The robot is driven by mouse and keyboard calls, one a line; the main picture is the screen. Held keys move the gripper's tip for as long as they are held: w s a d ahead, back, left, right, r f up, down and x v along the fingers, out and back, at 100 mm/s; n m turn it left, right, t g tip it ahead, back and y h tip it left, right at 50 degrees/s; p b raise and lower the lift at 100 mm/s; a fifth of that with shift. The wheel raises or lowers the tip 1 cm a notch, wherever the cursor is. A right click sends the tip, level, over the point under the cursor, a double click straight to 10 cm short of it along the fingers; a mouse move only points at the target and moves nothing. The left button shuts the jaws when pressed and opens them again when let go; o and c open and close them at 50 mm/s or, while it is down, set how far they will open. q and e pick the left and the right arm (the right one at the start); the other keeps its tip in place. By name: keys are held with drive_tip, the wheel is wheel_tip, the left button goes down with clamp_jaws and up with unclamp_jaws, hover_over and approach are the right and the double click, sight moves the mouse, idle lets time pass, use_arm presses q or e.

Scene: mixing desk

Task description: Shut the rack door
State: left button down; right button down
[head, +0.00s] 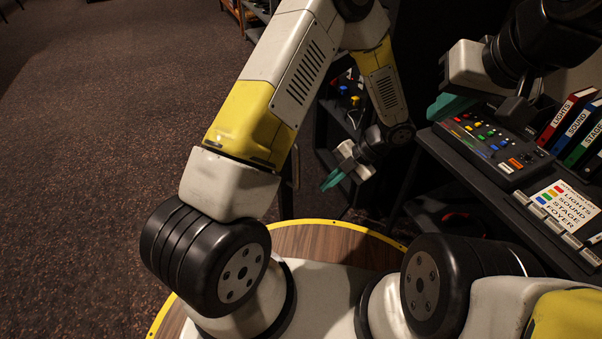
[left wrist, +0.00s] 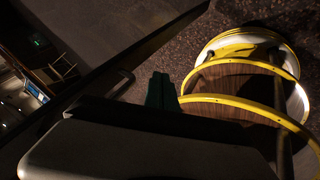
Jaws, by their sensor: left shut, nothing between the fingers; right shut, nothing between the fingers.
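The rack (head: 322,150) is a dark open frame behind my left arm, with small coloured items inside. A dark panel with a bar handle (left wrist: 122,84), which looks like the rack door, slants across the left wrist view. Much of the rack is hidden by my arm in the head view, so I cannot tell the door's exact angle there. My left gripper (head: 333,180) has teal fingers, is shut and empty, and is in front of the rack; its fingers (left wrist: 161,92) also show in the left wrist view, close to the panel. My right gripper (head: 449,106) is shut and empty above the desk's left edge.
The desk (head: 462,172) on the right carries a mixing console (head: 490,145), several upright binders (head: 567,118) and a label board (head: 564,204). Carpet (head: 90,150) on the left is clear. My own round base lies below the arms.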

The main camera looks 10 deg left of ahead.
use_arm(q)
drive_tip(key=f, duration=0.1)
approach(286, 205)
wheel_tip(286, 205, down, 4)
drive_tip(key=s+a, duration=0.1)
drive_tip(key=shift+w+a+f+m, duration=0.1)
drive_tip(key=shift+w+a+m, duration=0.2)
drive_tip(key=shift+a, duration=0.45)
